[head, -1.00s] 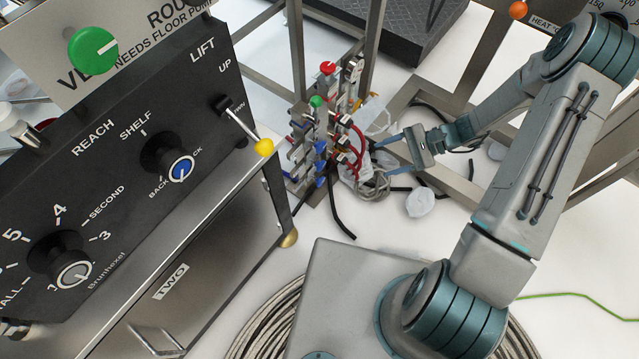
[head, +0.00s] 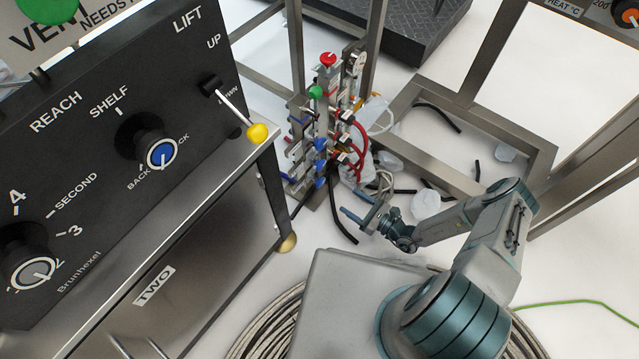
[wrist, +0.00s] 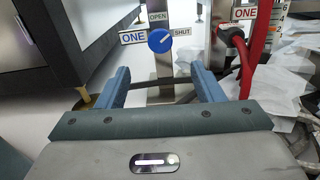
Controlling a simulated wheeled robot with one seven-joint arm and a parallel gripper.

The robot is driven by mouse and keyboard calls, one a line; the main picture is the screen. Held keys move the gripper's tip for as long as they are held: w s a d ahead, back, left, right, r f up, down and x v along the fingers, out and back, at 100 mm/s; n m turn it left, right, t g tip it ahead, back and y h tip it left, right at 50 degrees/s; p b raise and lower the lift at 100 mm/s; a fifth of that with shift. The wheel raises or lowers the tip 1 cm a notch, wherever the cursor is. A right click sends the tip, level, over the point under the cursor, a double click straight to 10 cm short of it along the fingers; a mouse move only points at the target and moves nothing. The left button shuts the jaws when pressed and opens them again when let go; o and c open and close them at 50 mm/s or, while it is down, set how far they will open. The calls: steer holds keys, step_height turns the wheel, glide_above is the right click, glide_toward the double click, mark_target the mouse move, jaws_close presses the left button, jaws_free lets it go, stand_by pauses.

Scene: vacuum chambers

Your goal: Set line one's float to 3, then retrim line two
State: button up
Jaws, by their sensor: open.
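The gas manifold (head: 325,125) stands upright beyond the cabinet, with a red knob (head: 328,59), a green knob (head: 316,92) and blue knobs low on it. In the wrist view a blue knob (wrist: 160,40) sits between OPEN and SHUT marks beside a ONE label (wrist: 132,37). Its white mark slants up and right. My gripper (head: 363,212) is open and empty, in front of the manifold's foot. In the wrist view my gripper (wrist: 162,76) has its fingers spread below the blue knob, apart from it. A graduated strip (wrist: 280,12) is cut off at the upper right; no float reads clearly.
A red hose (wrist: 257,45) and its fitting by another ONE label (wrist: 244,13) are right of the fingers. Crumpled clear wrap (head: 425,204) lies near my gripper. A black cabinet marked TWO (head: 154,285) fills the left. Steel frame legs stand behind; a coiled hose (head: 255,325) lies in front.

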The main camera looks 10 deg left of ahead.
mark_target(322, 184)
steer(key=b+x, duration=0.2)
steer(key=x, duration=0.4)
steer(key=b+x, duration=0.2)
steer(key=x, duration=0.4)
steer(key=shift+w+a+f, duration=0.1)
steer(key=shift+a+f, duration=0.05)
steer(key=shift+f, duration=0.05)
steer(key=shift+x, duration=0.8)
steer(key=shift+r, duration=0.1)
steer(key=shift+c, duration=0.3)
steer(key=c, duration=0.9)
